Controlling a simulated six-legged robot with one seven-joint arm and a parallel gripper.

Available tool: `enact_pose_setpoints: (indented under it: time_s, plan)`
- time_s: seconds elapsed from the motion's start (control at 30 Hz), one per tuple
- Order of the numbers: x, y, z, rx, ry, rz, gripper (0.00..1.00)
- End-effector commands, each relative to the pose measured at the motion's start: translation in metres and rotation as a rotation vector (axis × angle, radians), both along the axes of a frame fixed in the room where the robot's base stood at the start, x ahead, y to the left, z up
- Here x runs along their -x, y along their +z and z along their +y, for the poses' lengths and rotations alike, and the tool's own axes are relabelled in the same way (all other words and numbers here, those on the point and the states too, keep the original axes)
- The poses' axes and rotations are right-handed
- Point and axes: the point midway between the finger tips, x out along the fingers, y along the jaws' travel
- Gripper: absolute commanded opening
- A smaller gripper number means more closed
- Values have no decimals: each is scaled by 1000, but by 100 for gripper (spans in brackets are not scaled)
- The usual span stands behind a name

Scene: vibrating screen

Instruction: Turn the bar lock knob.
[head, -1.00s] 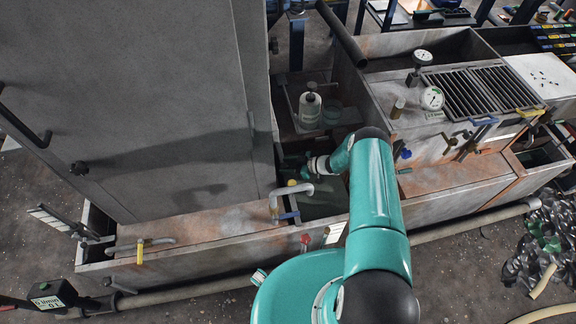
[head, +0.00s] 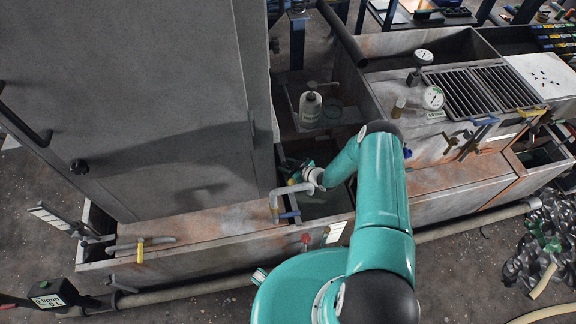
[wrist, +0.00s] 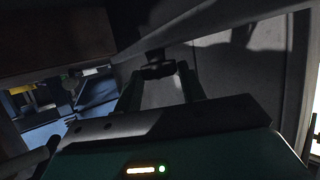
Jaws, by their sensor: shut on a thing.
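A dark knob (wrist: 157,68) sits between my fingertips in the wrist view, in front of a grey panel. My gripper (wrist: 158,76) has one finger on each side of it and is shut on it. Shadow makes the knob's exact shape and turn angle hard to read. In the head view my gripper (head: 292,168) is small and partly dark, beside the right edge of the tall grey cabinet (head: 130,90). The knob it holds cannot be made out there.
A bent grey pipe (head: 275,200) with a blue-handled valve stands close below my wrist. A white bottle (head: 310,108) stands in the recess behind. A bench with gauges (head: 432,98) and grilles lies to the right. A dark beam crosses the top of the wrist view.

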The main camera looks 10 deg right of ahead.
Motion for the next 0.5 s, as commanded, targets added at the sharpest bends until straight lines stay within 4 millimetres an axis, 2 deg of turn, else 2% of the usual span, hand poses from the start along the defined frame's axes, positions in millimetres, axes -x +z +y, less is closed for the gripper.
enact_pose_setpoints:
  time_s: [0.3, 0.33, 0.43, 0.5]
  plan:
    - [0, 1, 0, 0, -6, -1, 17]
    - [0, 1, 0, 0, -6, -1, 44]
    - [0, 1, 0, 0, -6, -1, 62]
    - [0, 0, 0, 0, -6, 0, 62]
